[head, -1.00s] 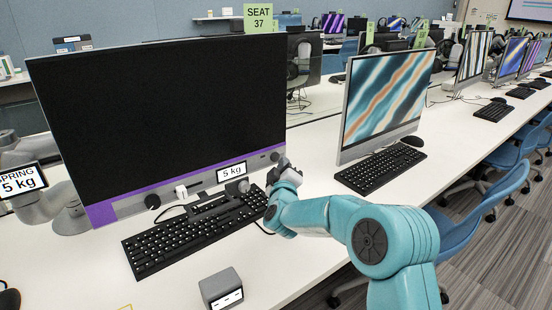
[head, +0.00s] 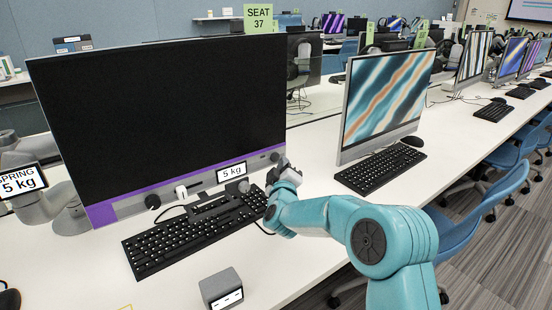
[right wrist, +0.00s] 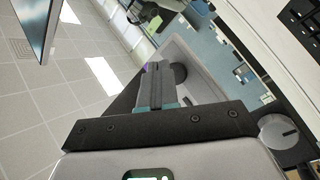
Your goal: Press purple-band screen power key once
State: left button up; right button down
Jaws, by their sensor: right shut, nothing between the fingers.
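The purple-band screen (head: 170,115) is a large dark monitor at left, with a purple band (head: 103,214) along its lower edge. Its lower bezel carries a small round knob (head: 275,157) near the right corner; I cannot tell whether this is the power key. My right gripper (head: 282,163) is at that corner, shut and empty, its tips partly hidden by its own body. In the right wrist view the shut fingers (right wrist: 153,70) point along a grey panel, beside a dark round knob (right wrist: 179,73). Contact cannot be told. My left gripper is not in view.
A black keyboard (head: 190,235) lies below the screen, with a small grey box (head: 221,289) in front. A second monitor (head: 388,100) and keyboard (head: 380,171) stand to the right. Blue chairs (head: 480,205) line the desk.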

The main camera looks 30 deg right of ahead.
jog(key=shift+w, duration=0.35)
jog(key=shift+w+p, duration=0.4)
jog(key=shift+p, duration=0.05)
dwell(0.4)
jog(key=shift+s, duration=0.1)
dwell(0.4)
jog(key=shift+s+b, duration=0.35)
jog(key=shift+s, duration=0.35)
jog(key=shift+s+d+b, duration=0.2)
jog(key=shift+s+b, duration=0.75)
jog(key=shift+s, duration=1.55)
